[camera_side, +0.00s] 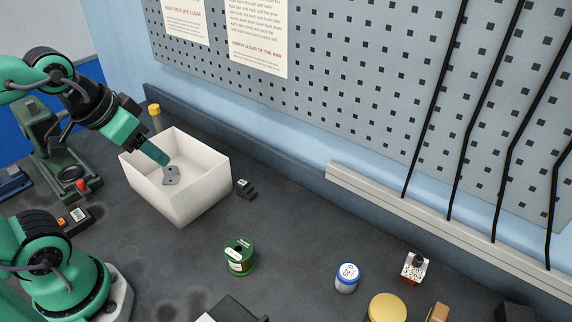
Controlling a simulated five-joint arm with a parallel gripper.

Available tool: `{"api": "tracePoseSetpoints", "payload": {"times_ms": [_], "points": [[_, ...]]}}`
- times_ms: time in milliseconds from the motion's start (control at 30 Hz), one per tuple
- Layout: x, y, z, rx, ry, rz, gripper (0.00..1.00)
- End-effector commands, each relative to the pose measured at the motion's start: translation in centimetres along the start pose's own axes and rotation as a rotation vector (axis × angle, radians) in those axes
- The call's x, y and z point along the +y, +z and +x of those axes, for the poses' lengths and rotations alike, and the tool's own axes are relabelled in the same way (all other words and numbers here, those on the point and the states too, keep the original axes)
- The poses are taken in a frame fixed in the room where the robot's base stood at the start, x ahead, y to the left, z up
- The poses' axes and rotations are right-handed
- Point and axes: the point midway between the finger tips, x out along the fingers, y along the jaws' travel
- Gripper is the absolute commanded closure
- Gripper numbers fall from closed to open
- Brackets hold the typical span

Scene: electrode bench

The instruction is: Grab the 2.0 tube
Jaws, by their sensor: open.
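My gripper (165,161) points down to the right, with its green tip over the inside of an open white box (200,198). A small grey piece with a dark spot (171,176) shows just below the tip. I cannot tell whether it touches the tip or is part of my gripper. My gripper is open, and nothing is clearly held in it. A slim yellow-capped tube (155,117) stands upright behind the box, its lower part hidden. No 2.0 marking is readable on it or elsewhere, so I cannot tell which thing is the 2.0 tube.
A green spool (239,256), a white container with a blue rim (347,277), a small label-bearing block (414,267) and a yellow-topped round container (387,307) stand to the right. A small black block (246,189) lies beside the box. Black rods (484,118) lean on the pegboard.

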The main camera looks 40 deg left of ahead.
Motion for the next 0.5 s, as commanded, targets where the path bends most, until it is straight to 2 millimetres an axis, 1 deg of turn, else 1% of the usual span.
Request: {"api": "tracePoseSetpoints", "payload": {"times_ms": [333,500], "points": [[-0.1,-0.2,0.0,-0.002,-0.002,0.001,0.43],[-0.6,-1.2,-0.1,-0.016,-0.011,0.006,0.43]]}}
